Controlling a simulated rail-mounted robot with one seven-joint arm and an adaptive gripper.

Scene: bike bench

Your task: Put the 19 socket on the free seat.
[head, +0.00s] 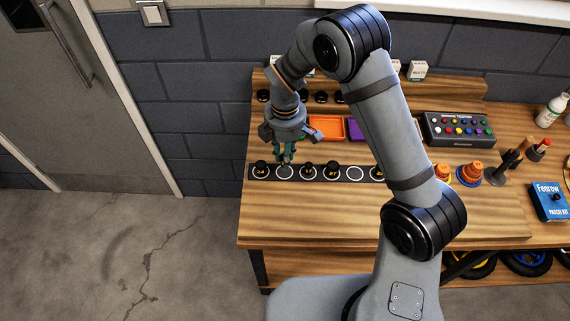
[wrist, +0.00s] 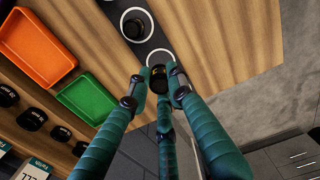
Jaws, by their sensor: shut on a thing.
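My gripper (head: 286,158) is at the left part of a dark strip (head: 320,173) along the bench, over a white ring seat (head: 285,173). In the wrist view, my gripper (wrist: 157,82) is shut on a small black socket (wrist: 159,72); its marking is too small to read. The socket covers part of the ring (wrist: 157,54); I cannot tell whether it touches the strip. Other black sockets stand in rings: one at the left end (head: 261,167) and two (head: 308,169) (head: 332,168) to the right. Another ring (head: 355,174) further right is empty.
Behind the strip are an orange tray (head: 327,128), a purple tray (head: 355,131) and a green tray (wrist: 84,97). Black sockets stand on a rear shelf. A box of coloured buttons (head: 459,130) is to the right. The bench front is clear.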

